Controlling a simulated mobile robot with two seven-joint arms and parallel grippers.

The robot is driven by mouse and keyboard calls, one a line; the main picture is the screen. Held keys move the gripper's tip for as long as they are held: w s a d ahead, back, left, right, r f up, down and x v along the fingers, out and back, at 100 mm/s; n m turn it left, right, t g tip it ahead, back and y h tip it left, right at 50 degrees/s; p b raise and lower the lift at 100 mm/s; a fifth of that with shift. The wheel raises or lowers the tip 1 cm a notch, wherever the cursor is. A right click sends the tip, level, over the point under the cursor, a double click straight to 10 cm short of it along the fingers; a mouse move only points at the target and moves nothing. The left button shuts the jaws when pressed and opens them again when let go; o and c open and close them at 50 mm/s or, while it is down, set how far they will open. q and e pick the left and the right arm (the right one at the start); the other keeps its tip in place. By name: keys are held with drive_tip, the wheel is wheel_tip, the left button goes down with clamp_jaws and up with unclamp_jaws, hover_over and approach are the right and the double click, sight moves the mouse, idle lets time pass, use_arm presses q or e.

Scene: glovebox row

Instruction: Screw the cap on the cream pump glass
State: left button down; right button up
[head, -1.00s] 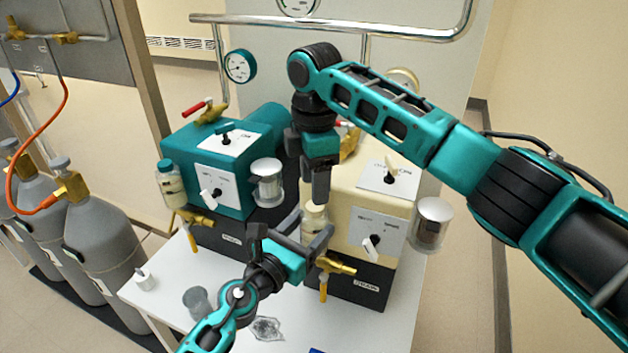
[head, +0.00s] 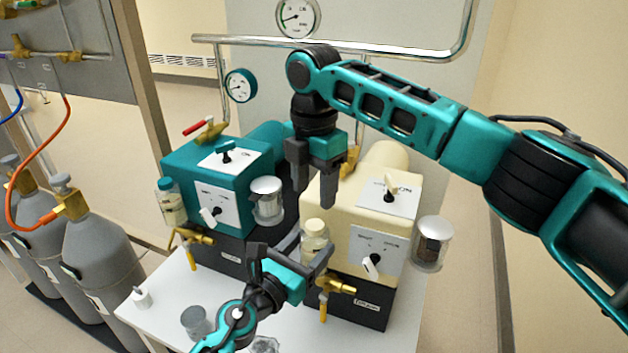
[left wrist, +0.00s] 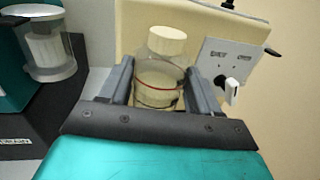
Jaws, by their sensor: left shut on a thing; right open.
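The cream pump (head: 352,205) is a cream box on a dark base. Its glass (left wrist: 158,82) is a clear jar with a red line around it, upright in front of the pump. A cream cap (left wrist: 167,40) sits on the glass's mouth; how tight it is cannot be told. The cap also shows in the head view (head: 315,227). My left gripper (head: 308,246) is shut on the glass, one finger on each side. My right gripper (head: 315,196) points down, open and empty, above the cap and apart from it.
A teal pump (head: 208,185) with a teal-capped jar (head: 170,203) stands to the left. Clear canisters (head: 432,243) and brass valves (head: 338,284) stick out from the pumps. A grey cup (head: 195,322) stands on the white table (head: 160,315). Gas cylinders (head: 90,245) are at far left.

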sight(315, 225)
wheel_tip(315, 225, down, 7)
drive_tip(key=shift+f, duration=0.2)
drive_tip(key=shift+c, duration=0.4)
clamp_jaws()
drive_tip(key=shift+m, duration=1.7)
drive_tip(key=shift+o, duration=0.7)
unclamp_jaws()
drive_tip(key=shift+r, duration=0.15)
